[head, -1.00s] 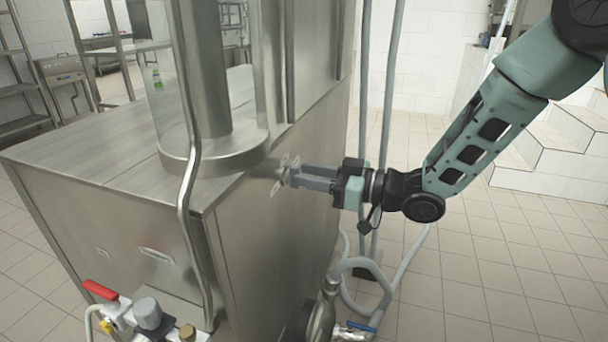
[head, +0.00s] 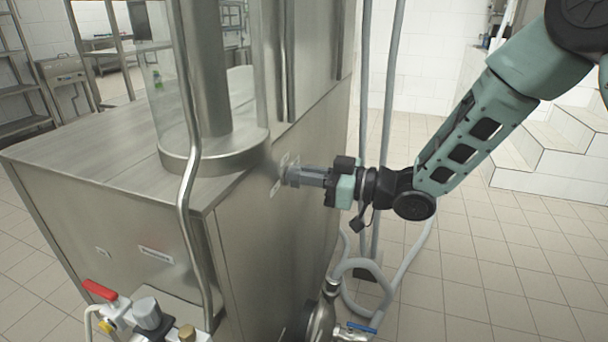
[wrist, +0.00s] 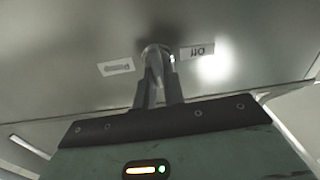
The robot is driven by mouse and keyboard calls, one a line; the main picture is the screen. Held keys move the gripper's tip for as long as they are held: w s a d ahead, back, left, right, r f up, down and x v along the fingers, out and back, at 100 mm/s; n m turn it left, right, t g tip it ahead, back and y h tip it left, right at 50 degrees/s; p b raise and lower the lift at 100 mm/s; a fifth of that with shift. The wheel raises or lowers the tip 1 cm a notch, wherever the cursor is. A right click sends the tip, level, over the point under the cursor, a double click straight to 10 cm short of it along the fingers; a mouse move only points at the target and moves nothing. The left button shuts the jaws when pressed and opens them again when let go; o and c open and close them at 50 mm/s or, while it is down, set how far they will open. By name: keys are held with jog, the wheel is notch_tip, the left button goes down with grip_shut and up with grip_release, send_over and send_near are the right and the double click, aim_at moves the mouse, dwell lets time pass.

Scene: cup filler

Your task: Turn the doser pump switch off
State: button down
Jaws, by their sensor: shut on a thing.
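The doser pump switch (wrist: 155,50) is a small round metal knob on the side panel of the steel cabinet (head: 270,235). In the wrist view it sits between a label reading "Off" (wrist: 197,50), upside down, and another label (wrist: 115,67) too blurred to read surely. My gripper (head: 287,176) reaches in from the right, level with the panel's upper part. Its fingers (wrist: 158,75) are shut on the switch and hide part of it. In the head view the switch is hidden behind the fingertips, and the knob's pointing direction cannot be told.
A clear cylinder (head: 215,80) stands on the cabinet top, with a bent steel pipe (head: 187,200) before it. A red-handled valve (head: 100,290) is at lower left. Grey hoses (head: 365,270) hang below my gripper. Tiled floor on the right is open before white steps (head: 550,150).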

jog(key=n+b, duration=0.6)
jog(key=f+n+b, duration=0.1)
jog(key=n+b, duration=0.1)
jog(key=b, duration=0.2)
jog(key=shift+s+a+n, duration=0.1)
jog(key=shift+s+n, duration=0.3)
jog(key=n+b, duration=0.1)
jog(key=b, duration=0.1)
jog(key=n+b, duration=0.4)
jog(key=shift+s+f+b, duration=0.15)
jog(key=shift+f+b, duration=0.15)
jog(key=shift+b, duration=0.1)
jog(key=n+b, duration=0.3)
jog(key=b, duration=0.1)
jog(key=shift+n, duration=0.3)
jog(key=shift+r, duration=0.1)
jog(key=c, duration=1.5)
grip_release()
jog(key=shift+r, duration=0.1)
